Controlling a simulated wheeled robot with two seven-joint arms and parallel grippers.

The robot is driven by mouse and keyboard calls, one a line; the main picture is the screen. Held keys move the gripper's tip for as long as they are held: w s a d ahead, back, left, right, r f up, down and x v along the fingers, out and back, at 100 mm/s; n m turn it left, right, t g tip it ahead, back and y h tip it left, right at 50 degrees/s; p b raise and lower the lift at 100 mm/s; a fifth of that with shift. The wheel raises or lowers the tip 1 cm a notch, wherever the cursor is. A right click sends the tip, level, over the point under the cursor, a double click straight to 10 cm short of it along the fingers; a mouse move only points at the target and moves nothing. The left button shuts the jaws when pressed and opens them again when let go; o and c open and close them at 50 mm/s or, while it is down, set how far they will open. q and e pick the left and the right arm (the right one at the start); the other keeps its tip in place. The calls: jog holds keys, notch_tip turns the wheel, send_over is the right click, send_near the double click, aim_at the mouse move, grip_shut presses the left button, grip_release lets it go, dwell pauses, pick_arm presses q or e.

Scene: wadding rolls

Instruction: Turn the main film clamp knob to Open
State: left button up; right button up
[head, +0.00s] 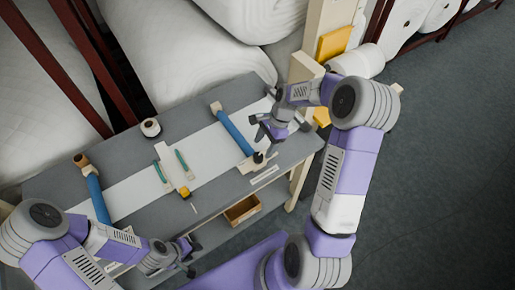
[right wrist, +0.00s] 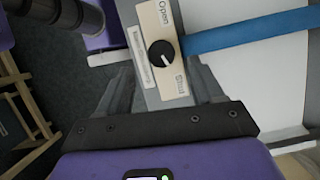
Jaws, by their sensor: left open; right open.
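In the right wrist view, a round black knob (right wrist: 161,54) sits on a cream plate (right wrist: 172,88) at the end of a blue bar (right wrist: 245,32). The plate has an "Open" label (right wrist: 165,13) above the knob and a "Shut" label (right wrist: 181,82) below it. I cannot tell clearly where the knob's pale mark points. My right gripper (right wrist: 160,72) is open, its fingers either side of the plate; contact with the knob is not visible. In the head view, my right gripper (head: 270,131) is over the table's right end, by the blue bar (head: 235,134). My left gripper (head: 189,258) is open at the front edge, holding nothing.
A wooden box (head: 242,209) sits below. Large white rolls (head: 175,60) stand behind.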

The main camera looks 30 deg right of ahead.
aim_at(258, 156)
jog(key=shift+x, duration=2.6)
jog(key=shift+w, duration=0.1)
jog(key=c, duration=1.1)
jog(key=shift+o, duration=0.2)
